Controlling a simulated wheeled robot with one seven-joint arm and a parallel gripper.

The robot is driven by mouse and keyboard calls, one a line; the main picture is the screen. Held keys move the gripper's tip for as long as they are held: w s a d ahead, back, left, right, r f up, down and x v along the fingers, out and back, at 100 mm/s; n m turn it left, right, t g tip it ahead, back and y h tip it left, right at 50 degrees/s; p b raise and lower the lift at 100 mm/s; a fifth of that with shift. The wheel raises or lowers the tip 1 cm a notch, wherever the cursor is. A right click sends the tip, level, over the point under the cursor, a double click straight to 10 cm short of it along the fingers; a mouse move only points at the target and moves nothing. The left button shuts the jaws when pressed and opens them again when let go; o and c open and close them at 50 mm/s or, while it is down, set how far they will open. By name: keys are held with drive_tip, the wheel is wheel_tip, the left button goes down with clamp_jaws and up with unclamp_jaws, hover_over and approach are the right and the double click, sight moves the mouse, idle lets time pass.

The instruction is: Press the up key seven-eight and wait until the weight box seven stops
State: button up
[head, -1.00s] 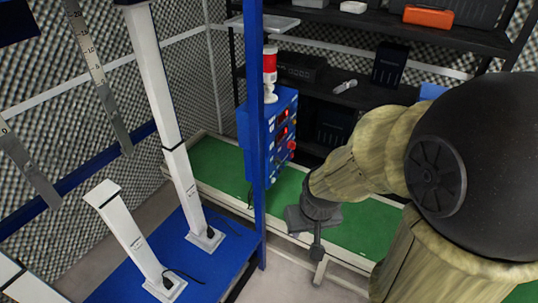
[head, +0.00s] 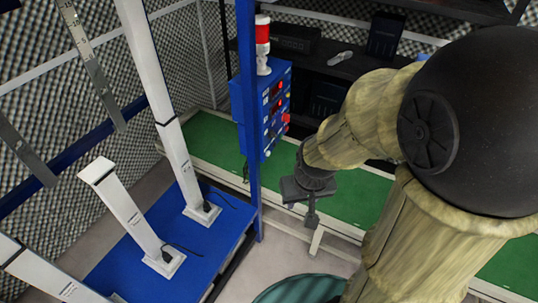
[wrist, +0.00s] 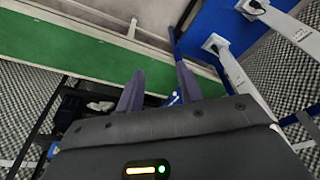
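A blue control box (head: 265,108) hangs on a blue post in the head view. Its right-hand face carries small displays and red and yellow keys. Their markings are too small to read, so I cannot tell which is seven-eight. White columns, one tall (head: 165,110) and one short (head: 128,208), stand on a blue platform. Their labels are unreadable, and I cannot tell which thing is weight box seven. My gripper (head: 302,205) is below and right of the box, apart from it. In the wrist view its two fingers (wrist: 160,92) are apart with nothing between them.
A red-and-white beacon (head: 263,42) tops the box. A green bench (head: 205,140) runs behind my gripper. Dark shelves (head: 350,66) stand at the back. The blue post (head: 250,190) rises beside the box. Metal scales (head: 92,65) hang at the left. Grey floor shows in front.

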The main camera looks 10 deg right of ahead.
drive_tip(key=c, duration=0.7)
drive_tip(key=shift+w, duration=0.15)
clamp_jaws()
drive_tip(key=shift+s, duration=0.2)
idle(0.5)
